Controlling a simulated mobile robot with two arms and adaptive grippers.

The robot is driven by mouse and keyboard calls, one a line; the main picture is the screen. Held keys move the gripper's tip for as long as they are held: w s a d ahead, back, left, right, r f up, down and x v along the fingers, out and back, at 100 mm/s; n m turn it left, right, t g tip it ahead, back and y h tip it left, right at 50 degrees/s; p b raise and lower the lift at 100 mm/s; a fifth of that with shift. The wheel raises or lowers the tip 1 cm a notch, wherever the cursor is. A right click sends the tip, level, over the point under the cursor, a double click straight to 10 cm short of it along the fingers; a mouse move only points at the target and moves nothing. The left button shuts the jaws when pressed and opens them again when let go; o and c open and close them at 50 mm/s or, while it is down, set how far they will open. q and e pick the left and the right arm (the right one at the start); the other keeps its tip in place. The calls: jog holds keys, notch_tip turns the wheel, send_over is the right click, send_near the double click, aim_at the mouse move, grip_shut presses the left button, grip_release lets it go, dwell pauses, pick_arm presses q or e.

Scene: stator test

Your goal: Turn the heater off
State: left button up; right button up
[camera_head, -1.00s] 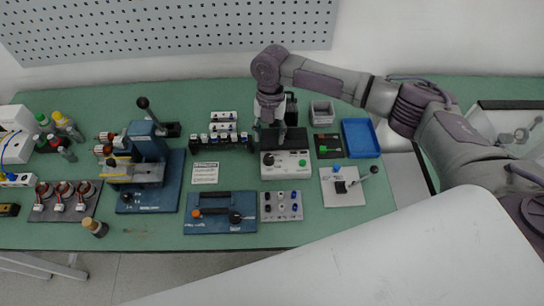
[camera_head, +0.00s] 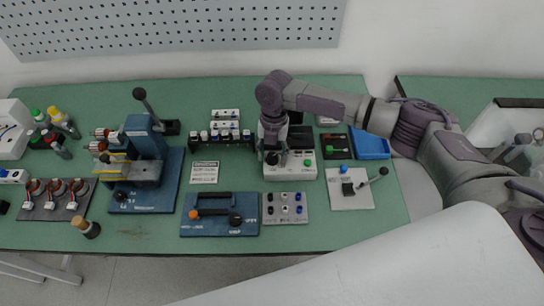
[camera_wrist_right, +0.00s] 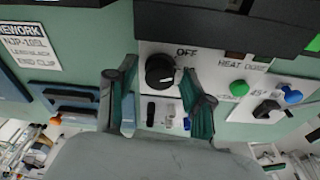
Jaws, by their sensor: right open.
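The heater is a white box (camera_head: 290,174) on the green bench, with a green button (camera_head: 307,163) at its right. In the right wrist view its white panel (camera_wrist_right: 212,72) carries a black round knob (camera_wrist_right: 160,71), with the word OFF above it and HEAT DONE to the right. My right gripper (camera_head: 272,154) is over the left part of the box and covers the knob there. In the right wrist view the right gripper (camera_wrist_right: 158,88) is open, with one finger on each side of the knob; contact cannot be told. My left gripper is out of view.
A metal switch plate (camera_head: 285,215) lies in front of the heater. A white plate with a lever (camera_head: 350,198) is to its right. A blue tray (camera_head: 371,145) stands behind that. A blue fixture (camera_head: 220,225) and a rack (camera_head: 222,143) are to the left.

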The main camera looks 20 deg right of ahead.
aim_at(272, 155)
jog(key=c, duration=0.8)
jog(key=shift+f+n+b, duration=0.1)
jog(key=shift+n+b, duration=0.2)
jog(key=shift+n, duration=0.5)
jog(key=shift+c, duration=0.2)
jog(key=n, duration=0.2)
jog(key=shift+n+h, duration=0.3)
jog(key=shift+n, duration=0.1)
jog(key=o, duration=0.8)
jog(key=shift+o, duration=0.2)
notch_tip(272, 155, up, 6)
jog(key=p, duration=0.5)
jog(key=shift+r, duration=0.2)
jog(key=shift+f, duration=0.1)
